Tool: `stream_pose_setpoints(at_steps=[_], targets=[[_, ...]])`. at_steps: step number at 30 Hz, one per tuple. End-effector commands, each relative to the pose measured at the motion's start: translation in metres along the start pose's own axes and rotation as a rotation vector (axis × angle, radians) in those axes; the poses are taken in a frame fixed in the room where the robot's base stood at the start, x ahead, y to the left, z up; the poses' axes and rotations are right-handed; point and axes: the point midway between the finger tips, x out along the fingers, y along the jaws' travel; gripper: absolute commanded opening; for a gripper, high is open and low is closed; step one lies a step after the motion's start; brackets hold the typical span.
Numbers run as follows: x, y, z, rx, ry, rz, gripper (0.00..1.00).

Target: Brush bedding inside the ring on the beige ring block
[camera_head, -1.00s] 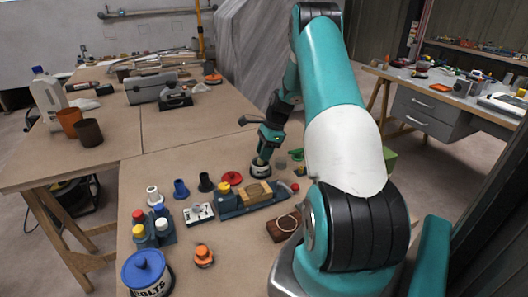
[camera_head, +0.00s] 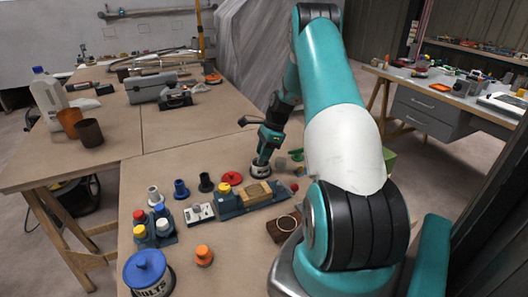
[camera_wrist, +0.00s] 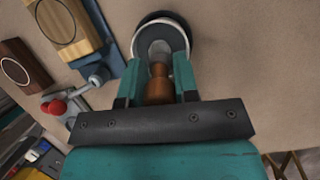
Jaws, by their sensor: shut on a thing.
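The beige ring block (camera_head: 257,192) sits in a blue vise (camera_head: 230,207) on the near bench. In the wrist view the beige ring block (camera_wrist: 68,22) shows a thin dark ring on its top. My gripper (camera_head: 263,157) is beyond the vise, over a small round pot (camera_head: 261,172) with a pale band. In the wrist view my gripper (camera_wrist: 158,84) is shut on a brown wooden brush handle (camera_wrist: 159,86). The brush's lower end is inside or over the pot (camera_wrist: 178,28); its bristles cannot be made out.
A dark brown block with a pale ring (camera_head: 283,226) lies in front of the vise.

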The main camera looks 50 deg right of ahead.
Motion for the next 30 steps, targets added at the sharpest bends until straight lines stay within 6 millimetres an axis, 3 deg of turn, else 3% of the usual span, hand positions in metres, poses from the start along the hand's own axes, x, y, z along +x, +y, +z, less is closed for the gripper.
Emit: stream_pose_setpoints(at_steps=[17,30], targets=[[0.002,0.001,-0.001,0.003,0.0,0.004,0.05],[-0.032,0.002,0.012,0.001,0.0,0.002,0.05]])
